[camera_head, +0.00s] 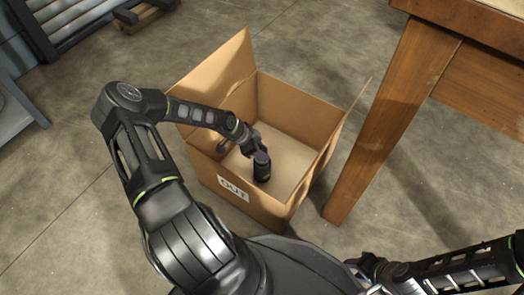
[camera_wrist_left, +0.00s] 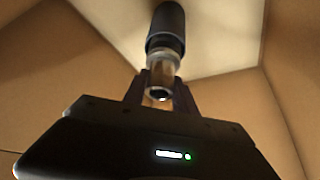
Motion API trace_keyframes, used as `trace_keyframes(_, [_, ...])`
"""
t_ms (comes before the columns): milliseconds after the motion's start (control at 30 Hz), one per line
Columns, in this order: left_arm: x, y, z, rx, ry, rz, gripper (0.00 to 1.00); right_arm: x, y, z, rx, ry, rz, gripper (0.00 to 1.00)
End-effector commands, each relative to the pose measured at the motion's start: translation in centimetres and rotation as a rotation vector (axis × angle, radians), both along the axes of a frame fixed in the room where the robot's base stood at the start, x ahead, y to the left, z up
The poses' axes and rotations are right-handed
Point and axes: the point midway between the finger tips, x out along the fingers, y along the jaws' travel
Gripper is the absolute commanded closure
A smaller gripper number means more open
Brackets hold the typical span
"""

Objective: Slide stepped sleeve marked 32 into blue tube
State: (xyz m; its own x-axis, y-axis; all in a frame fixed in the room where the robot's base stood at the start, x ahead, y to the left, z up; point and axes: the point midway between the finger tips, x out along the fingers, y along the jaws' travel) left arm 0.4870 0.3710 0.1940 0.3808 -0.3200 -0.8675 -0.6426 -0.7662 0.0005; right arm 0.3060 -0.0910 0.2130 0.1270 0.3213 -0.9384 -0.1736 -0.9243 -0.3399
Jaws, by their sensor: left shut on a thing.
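My left gripper (camera_head: 258,150) reaches down inside the cardboard box. It is shut on a dark cylindrical part (camera_head: 262,170), which stands out beyond the fingers. In the left wrist view the fingers (camera_wrist_left: 160,92) hold a clear, brownish narrower section (camera_wrist_left: 163,68), with a wider black cylinder (camera_wrist_left: 166,25) at its far end. I cannot tell whether this is the stepped sleeve, the tube or both joined; no number 32 is legible and no clearly blue tube shows. At the lower right, the end of my right arm (camera_head: 368,267) shows small and dark; its jaw state is unclear.
The open cardboard box (camera_head: 240,205) has a label reading OUT (camera_head: 233,188) and raised flaps. Its pale floor is otherwise largely bare. A wooden table (camera_head: 385,110) with a thick leg stands close to its right. Concrete floor lies left of the box.

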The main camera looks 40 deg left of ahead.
Motion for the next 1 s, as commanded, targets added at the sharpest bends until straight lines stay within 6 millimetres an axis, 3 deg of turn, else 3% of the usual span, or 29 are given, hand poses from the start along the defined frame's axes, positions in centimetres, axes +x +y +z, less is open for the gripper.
trace_keyframes(1000, [0.1,0.0,-3.2,0.0,-0.003,0.0,1.0,0.0,0.0,-2.6,0.0,0.0,0.0,0.64])
